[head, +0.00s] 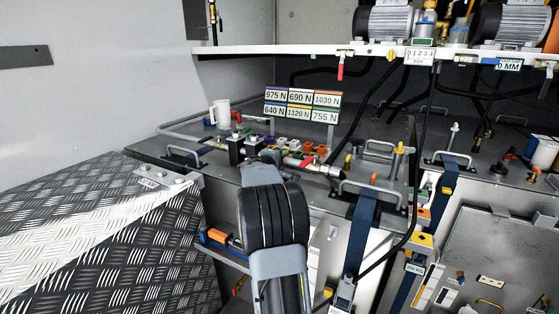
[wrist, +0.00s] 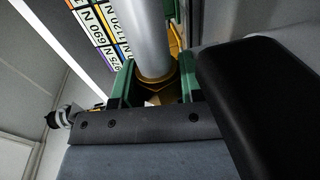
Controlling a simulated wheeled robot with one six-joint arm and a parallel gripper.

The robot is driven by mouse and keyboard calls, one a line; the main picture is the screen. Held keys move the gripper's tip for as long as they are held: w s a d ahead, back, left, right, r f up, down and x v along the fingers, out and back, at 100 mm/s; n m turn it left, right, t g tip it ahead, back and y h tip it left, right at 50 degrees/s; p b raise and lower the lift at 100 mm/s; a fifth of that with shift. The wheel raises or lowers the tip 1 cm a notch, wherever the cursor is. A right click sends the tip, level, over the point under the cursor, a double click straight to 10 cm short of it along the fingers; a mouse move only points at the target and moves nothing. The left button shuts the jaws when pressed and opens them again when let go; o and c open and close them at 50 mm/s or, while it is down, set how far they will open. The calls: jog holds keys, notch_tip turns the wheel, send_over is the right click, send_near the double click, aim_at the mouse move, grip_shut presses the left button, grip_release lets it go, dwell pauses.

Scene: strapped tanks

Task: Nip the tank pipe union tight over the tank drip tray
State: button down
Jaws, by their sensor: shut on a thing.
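In the wrist view my gripper (wrist: 156,88) has its two green fingers closed on a yellow brass nut, the pipe union (wrist: 172,72). A straight grey pipe (wrist: 152,38) runs up from the union, between the fingers. Part of the union is hidden behind the fingers and the dark gripper body. In the head view my arm covers the union and most of the gripper at the tank top, beside the grey pipe run (head: 190,137). I cannot make out the drip tray in either view.
A sign board with force labels (head: 302,104) stands behind the gripper; its edge shows close by in the wrist view. A white mug (head: 221,113) stands to the left. Grey handles (head: 372,194), blue straps (head: 361,232) and black hoses crowd the right. A pump shelf (head: 290,50) hangs above.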

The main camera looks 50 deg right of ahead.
jog(key=shift+r+p, duration=0.1)
jog(key=shift+p, duration=0.45)
jog(key=y+p, duration=0.2)
jog(key=p, duration=0.4)
jog(key=shift+g, duration=0.3)
jog(key=shift+y+p, duration=0.4)
jog(key=shift+p, duration=0.25)
jog(key=shift+p, duration=0.7)
jog(key=c, duration=0.6)
grip_release()
jog(key=shift+b+v, duration=0.9)
jog(key=shift+v, duration=3.1)
jog(key=shift+o, duration=0.5)
